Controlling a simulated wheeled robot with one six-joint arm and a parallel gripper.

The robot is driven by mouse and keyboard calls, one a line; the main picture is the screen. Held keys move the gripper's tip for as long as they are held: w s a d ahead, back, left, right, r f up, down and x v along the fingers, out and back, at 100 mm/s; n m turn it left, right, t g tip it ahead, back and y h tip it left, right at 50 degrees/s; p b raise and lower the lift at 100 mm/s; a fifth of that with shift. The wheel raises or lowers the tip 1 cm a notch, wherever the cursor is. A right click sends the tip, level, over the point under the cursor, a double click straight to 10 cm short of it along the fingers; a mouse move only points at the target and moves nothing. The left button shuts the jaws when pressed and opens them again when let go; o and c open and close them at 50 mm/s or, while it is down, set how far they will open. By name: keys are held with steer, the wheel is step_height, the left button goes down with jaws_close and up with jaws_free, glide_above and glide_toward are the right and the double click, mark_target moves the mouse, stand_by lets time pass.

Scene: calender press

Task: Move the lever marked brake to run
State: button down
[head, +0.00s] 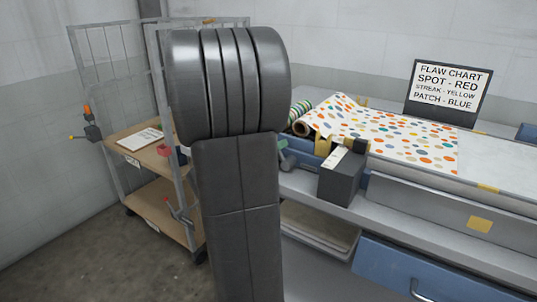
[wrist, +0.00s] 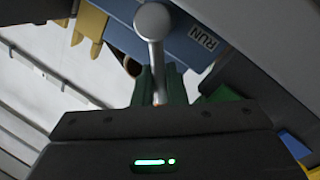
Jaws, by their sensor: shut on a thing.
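The lever (wrist: 156,50) has a grey stem and a round grey knob, seen in the middle of the wrist view. A blue panel beside it carries a label reading RUN (wrist: 203,39), to the right of the knob. No brake label is readable. My gripper (wrist: 159,82) is shut on the lever's stem, with dark green fingers on either side of it below the knob.
A press bench (head: 430,200) with spotted sheet (head: 390,135) runs along the right. A dark box (head: 341,180) stands at its near edge close to the lever. A flaw chart (head: 447,90) stands behind. A wheeled cage trolley (head: 135,150) is at the left; floor before it is clear.

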steer(key=c, duration=1.8)
jaws_free()
steer(key=shift+a, duration=0.1)
steer(key=v, duration=1.3)
steer(key=shift+s+a+b, duration=0.25)
steer(key=shift+s+b, duration=0.05)
steer(key=shift+b, duration=0.1)
